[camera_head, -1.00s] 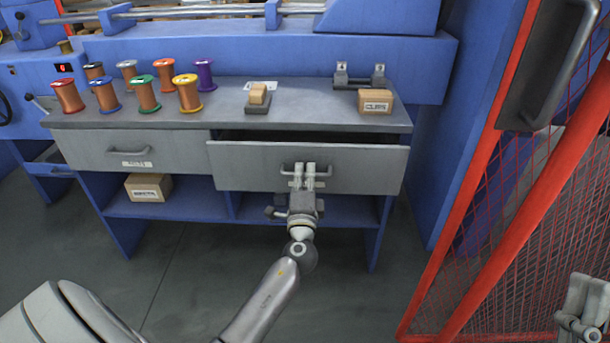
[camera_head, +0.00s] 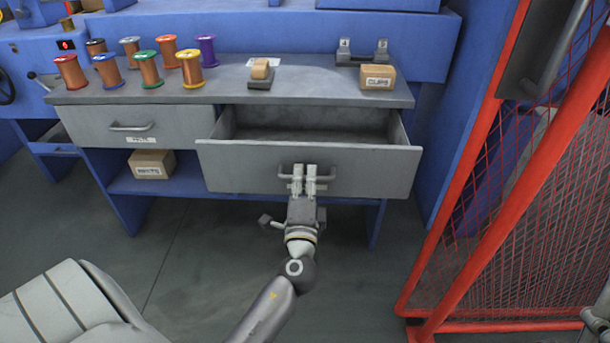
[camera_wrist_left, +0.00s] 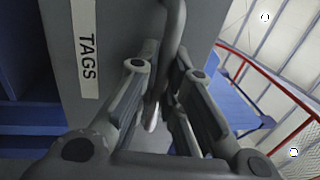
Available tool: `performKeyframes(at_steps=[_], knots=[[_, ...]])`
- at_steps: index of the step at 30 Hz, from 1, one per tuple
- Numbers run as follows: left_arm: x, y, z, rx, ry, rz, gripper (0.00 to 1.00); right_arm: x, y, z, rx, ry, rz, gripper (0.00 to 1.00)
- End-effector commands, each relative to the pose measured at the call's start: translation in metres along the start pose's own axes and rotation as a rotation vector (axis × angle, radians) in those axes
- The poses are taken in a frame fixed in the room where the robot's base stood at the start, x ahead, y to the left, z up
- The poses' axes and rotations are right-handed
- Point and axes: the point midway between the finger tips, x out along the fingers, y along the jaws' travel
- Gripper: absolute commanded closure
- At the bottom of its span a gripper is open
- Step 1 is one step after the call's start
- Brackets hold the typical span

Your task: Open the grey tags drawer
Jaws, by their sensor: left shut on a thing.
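The grey tags drawer (camera_head: 240,168) is the right-hand drawer under the grey bench top. It stands pulled out, and its inside shows, with no objects visible in it. Its front carries a bar handle (camera_head: 330,174). My left gripper (camera_head: 304,176) is shut on this handle from the front. In the left wrist view the fingers (camera_wrist_left: 160,95) close around the handle bar (camera_wrist_left: 173,35), beside a white label reading TAGS (camera_wrist_left: 86,50). My right gripper (camera_head: 598,322) shows only in part at the lower right edge, and its fingers cannot be made out.
A second, shut drawer (camera_head: 100,127) is on the left. Several wire spools (camera_head: 148,70), a small block on a stand (camera_head: 261,75) and a CLIPS box (camera_head: 377,77) stand on the bench top (camera_head: 315,90). A red mesh fence (camera_head: 480,200) rises at the right.

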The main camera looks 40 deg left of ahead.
Motion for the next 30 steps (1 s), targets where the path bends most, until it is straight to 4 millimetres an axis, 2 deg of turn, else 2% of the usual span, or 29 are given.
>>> performKeyframes(at_steps=[2, 3, 8, 20, 23, 30], knots=[[0.0, 0.001, 0.0, 0.0, 0.0, 0.001, 1.0, 0.0, 0.0, 0.0, 0.0, 0.0, 0.0, 0.68], [0.0, 0.001, 0.0, 0.0, 0.0, 0.001, 0.89, 0.0, 0.0, 0.0, 0.0, 0.0, 0.0, 0.68], [0.0, 0.001, 0.0, 0.0, 0.0, 0.001, 0.69, 0.0, 0.0, 0.0, 0.0, 0.0, 0.0, 0.68], [-0.005, 0.001, 0.0, 0.0, 0.0, 0.001, 0.68, -0.001, 0.0, 0.001, 0.001, -0.004, 0.001, 0.68], [-0.018, 0.002, 0.0, 0.001, 0.0, 0.004, 0.68, 0.0, 0.0, 0.001, 0.0, -0.003, 0.001, 0.68], [-0.067, 0.002, 0.0, 0.003, 0.001, 0.005, 0.68, 0.0, 0.0, 0.001, 0.0, -0.002, 0.001, 0.68]])
